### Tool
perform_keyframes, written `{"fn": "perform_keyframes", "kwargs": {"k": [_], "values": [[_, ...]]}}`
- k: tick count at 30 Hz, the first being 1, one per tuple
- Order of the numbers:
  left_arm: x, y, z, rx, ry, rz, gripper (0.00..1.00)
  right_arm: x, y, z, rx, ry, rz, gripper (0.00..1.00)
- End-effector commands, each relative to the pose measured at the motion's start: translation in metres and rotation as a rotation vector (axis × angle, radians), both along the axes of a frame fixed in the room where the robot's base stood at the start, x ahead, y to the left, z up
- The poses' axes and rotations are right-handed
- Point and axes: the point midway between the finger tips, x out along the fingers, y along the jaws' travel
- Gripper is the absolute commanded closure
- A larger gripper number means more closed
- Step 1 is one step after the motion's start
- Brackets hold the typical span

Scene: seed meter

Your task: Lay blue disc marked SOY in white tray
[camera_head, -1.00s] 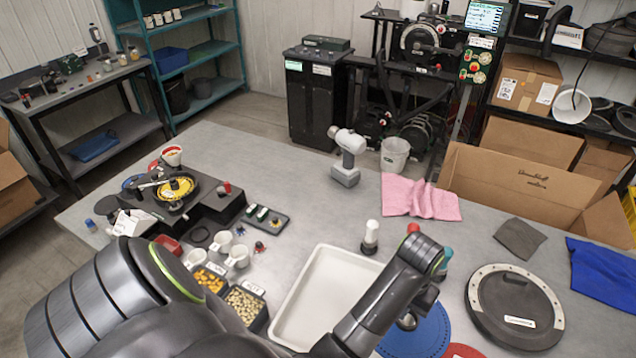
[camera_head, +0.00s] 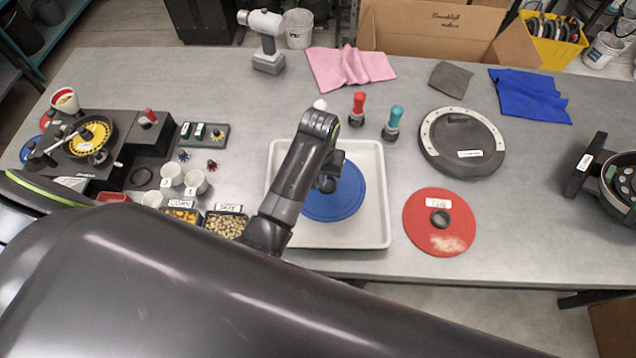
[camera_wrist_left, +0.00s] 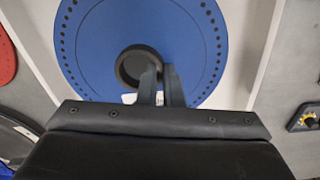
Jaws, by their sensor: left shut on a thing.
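The blue disc (camera_head: 333,200) is over the white tray (camera_head: 372,232), within its walls in the head view. My left gripper (camera_head: 326,184) reaches down over the disc's hub from above and hides part of it. In the left wrist view the blue disc (camera_wrist_left: 196,48) shows a ring of small holes and a dark round hub (camera_wrist_left: 137,66). The left gripper's fingers (camera_wrist_left: 160,86) are shut on the hub's rim. The label is mostly hidden behind the fingers. I cannot tell whether the disc touches the tray floor. My right gripper is not in view.
A red disc (camera_head: 438,224) lies right of the tray, with a dark round lid (camera_head: 461,143) behind it. Red (camera_head: 358,106) and teal (camera_head: 394,120) handled tools stand behind the tray. Seed bins (camera_head: 226,222) sit close to its left. The table's front right is clear.

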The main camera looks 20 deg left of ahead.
Motion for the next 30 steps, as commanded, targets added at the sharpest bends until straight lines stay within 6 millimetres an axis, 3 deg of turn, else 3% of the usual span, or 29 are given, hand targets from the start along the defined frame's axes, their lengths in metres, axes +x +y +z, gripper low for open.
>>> {"fn": "perform_keyframes", "kwargs": {"k": [10,23,24,27,30], "values": [[-0.001,0.0,-0.038,0.001,0.003,-0.001,1.0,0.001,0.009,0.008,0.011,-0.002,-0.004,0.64],[-0.001,0.0,-0.045,0.001,0.001,0.0,1.0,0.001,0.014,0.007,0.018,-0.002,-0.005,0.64],[-0.001,0.001,-0.045,0.001,0.001,0.0,0.89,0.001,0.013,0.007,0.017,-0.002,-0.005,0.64],[-0.001,0.001,-0.045,0.001,0.001,0.0,0.76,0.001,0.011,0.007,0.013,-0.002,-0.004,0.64],[-0.001,0.0,-0.045,0.001,0.001,0.0,0.72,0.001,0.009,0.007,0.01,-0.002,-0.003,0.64]]}}
